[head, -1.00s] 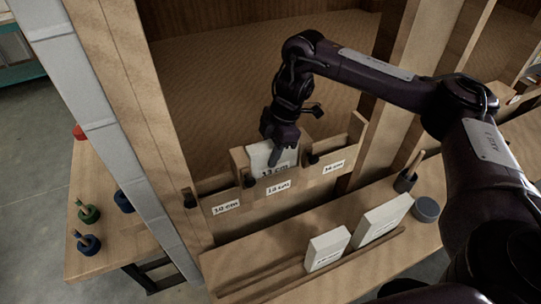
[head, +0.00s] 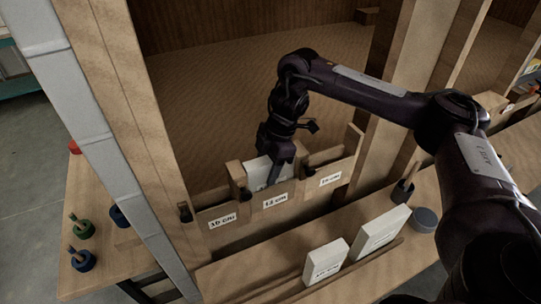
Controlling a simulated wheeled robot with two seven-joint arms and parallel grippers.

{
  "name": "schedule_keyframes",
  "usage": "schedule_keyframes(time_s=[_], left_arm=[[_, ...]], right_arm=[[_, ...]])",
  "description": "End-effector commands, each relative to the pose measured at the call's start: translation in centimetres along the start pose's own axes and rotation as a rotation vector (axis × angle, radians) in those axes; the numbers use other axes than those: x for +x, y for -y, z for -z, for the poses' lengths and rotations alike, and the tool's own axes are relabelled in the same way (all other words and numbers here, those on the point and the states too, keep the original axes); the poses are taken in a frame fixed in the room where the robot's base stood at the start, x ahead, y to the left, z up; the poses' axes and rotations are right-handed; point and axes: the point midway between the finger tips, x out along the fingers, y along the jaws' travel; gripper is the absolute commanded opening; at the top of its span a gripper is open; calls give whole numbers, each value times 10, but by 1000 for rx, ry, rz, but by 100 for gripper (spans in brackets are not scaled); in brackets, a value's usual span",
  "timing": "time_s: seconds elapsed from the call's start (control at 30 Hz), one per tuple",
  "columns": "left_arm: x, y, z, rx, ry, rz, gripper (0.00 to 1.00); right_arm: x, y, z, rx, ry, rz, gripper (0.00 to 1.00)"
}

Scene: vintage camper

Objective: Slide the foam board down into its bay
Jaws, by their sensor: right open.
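The white foam board (head: 257,170) stands upright in the middle bay (head: 271,199), the one labelled 12 cm. Its lower part is hidden behind the bay's front panel, and only its upper part shows. My right gripper (head: 274,178) is open and reaches down at the board's right part, covering some of it. I cannot tell whether its fingers touch the board. My left gripper is not in view.
Bays to the left (head: 217,221) and right (head: 330,180) show no board. Two white boards (head: 325,262) (head: 381,232) stand on the bench in front. A grey round piece (head: 425,218) is at right. Wooden posts flank the opening.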

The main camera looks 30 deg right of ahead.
Motion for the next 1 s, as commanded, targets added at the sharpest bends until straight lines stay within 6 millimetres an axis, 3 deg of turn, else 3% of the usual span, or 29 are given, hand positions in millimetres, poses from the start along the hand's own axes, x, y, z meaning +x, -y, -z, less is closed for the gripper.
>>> schedule_keyframes(time_s=[0.6,0.8,1.0], left_arm=[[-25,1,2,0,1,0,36],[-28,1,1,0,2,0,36],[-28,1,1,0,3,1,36]], right_arm=[[-104,-1,0,0,1,-4,53],[-118,0,0,0,1,-2,53],[-120,0,0,0,0,0,53]])
